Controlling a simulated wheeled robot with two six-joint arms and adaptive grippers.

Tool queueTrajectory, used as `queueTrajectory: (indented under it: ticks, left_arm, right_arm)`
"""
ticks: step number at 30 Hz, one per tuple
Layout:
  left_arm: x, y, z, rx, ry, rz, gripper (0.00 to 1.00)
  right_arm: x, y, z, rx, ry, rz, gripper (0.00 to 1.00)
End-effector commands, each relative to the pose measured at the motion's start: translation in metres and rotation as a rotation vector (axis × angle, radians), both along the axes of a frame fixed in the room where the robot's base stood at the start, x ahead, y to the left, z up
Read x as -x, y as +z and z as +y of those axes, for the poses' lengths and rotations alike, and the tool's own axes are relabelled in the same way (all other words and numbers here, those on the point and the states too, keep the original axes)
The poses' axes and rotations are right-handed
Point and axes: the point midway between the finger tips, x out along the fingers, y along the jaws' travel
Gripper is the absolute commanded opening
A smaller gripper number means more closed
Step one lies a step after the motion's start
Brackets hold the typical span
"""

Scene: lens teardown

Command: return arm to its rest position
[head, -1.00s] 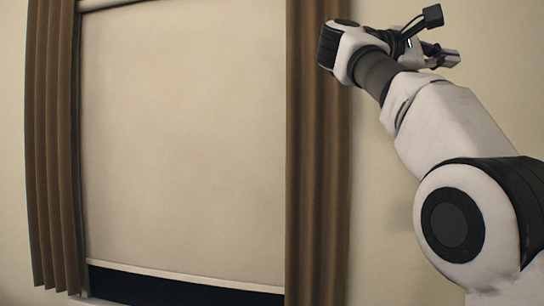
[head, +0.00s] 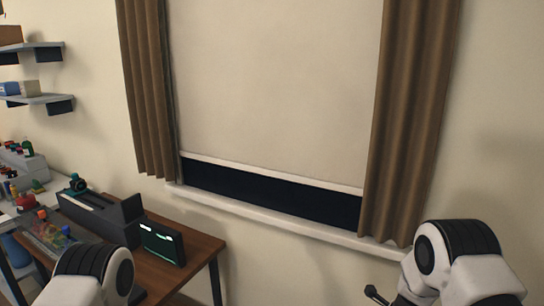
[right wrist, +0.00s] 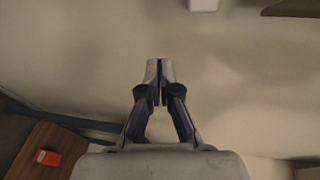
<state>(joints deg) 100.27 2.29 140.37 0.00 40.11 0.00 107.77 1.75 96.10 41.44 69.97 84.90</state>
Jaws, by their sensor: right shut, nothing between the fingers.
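My right gripper (right wrist: 160,68) shows in the right wrist view with its two fingertips together and nothing between them. It hangs in free air in front of a plain pale wall. In the head view my right arm is at the lower right corner, and its gripper is mostly hidden or out of frame there. A part of my left arm stands at the lower left of the head view, but my left gripper is not visible.
A wooden table (head: 203,246) at the lower left holds a dark device with a lit screen (head: 162,242). Shelves (head: 38,99) hang at the far left. A window with a blind (head: 280,90), curtains (head: 410,120) and a sill (head: 290,228) is behind. A red item (right wrist: 47,157) lies on a wooden surface.

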Motion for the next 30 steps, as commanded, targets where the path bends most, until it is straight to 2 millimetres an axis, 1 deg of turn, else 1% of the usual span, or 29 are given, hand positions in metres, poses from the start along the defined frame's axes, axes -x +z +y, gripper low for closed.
queueTrajectory:
  ticks: [1, 2, 3, 5, 6, 8, 9, 11, 12, 14, 15, 16, 17, 18, 21, 24, 30]
  left_arm:
    - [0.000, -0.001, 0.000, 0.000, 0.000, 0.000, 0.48]
    - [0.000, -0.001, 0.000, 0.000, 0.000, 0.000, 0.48]
    - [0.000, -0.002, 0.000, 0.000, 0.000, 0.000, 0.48]
    - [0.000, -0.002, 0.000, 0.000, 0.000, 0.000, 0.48]
    - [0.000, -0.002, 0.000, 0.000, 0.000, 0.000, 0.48]
    - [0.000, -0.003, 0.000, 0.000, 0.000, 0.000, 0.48]
    - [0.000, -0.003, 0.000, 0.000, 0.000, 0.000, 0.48]
    - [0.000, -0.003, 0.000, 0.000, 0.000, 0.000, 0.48]
    - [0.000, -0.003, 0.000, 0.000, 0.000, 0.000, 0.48]
    - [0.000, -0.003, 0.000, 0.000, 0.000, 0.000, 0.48]
    - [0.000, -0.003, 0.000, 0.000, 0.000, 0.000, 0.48]
    - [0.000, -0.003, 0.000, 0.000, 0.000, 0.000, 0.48]
    - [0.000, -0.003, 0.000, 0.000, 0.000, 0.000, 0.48]
    - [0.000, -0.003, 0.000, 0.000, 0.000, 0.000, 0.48]
    - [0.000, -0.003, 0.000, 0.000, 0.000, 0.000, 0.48]
    - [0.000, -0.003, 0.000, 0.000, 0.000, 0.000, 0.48]
    - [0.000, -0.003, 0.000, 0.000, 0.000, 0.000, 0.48]
  right_arm:
    - [0.027, -0.038, 0.008, 0.033, 0.064, 0.154, 0.00]
    - [0.043, -0.058, 0.014, 0.055, 0.111, 0.251, 0.00]
    - [0.068, -0.085, 0.023, 0.085, 0.180, 0.381, 0.00]
    - [0.109, -0.119, 0.036, 0.127, 0.293, 0.571, 0.00]
    - [0.138, -0.139, 0.045, 0.154, 0.379, 0.696, 0.00]
    - [0.185, -0.163, 0.060, 0.195, 0.523, 0.880, 0.00]
    - [0.218, -0.175, 0.070, 0.222, 0.632, 0.998, 0.00]
    - [0.270, -0.185, 0.087, 0.266, 0.824, 1.168, 0.00]
    - [0.304, -0.185, 0.098, 0.301, 0.973, 1.271, 0.00]
    - [0.353, -0.182, 0.115, 0.357, 1.215, 1.397, 0.00]
    - [0.381, -0.179, 0.125, 0.402, 1.382, 1.457, 0.00]
    - [0.400, -0.175, 0.131, 0.444, 1.514, 1.489, 0.00]
    - [0.410, -0.174, 0.136, 0.493, 1.627, 1.501, 0.00]
    - [0.414, -0.175, 0.139, 0.561, 1.731, 1.501, 0.00]
    - [0.418, -0.175, 0.140, 0.663, 1.854, 1.505, 0.00]
    - [0.417, -0.175, 0.140, 0.698, 1.879, 1.501, 0.00]
    - [0.416, -0.175, 0.140, 0.697, 1.874, 1.502, 0.00]
